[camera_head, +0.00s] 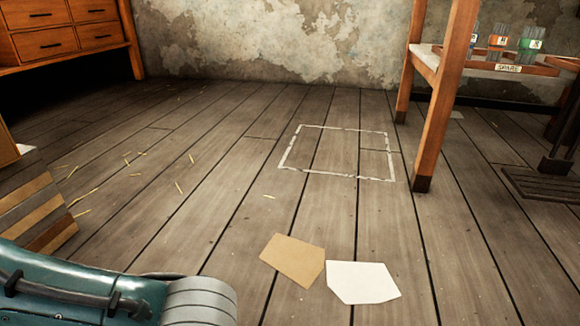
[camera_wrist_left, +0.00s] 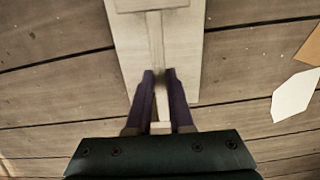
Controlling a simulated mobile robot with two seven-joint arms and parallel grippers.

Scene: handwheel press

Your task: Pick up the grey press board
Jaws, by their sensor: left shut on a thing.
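The pale grey press board (camera_wrist_left: 185,60) shows in the left wrist view, with a narrow raised rib (camera_wrist_left: 155,45) along its middle and a wider block at the top edge of the picture. My left gripper (camera_wrist_left: 160,75) has its two dark fingers closed on either side of the rib. I cannot tell whether the board touches the floor. In the head view only my teal left arm shows at the bottom left; its gripper and the board are out of that picture. My right gripper is in neither view.
A tan sheet (camera_head: 293,260) and a white sheet (camera_head: 362,282) lie on the plank floor. A white outlined rectangle (camera_head: 333,177) is painted beyond them on clear floor. A wooden bench (camera_head: 445,95) stands right, drawers (camera_head: 60,35) back left, a striped wooden object (camera_head: 35,212) left.

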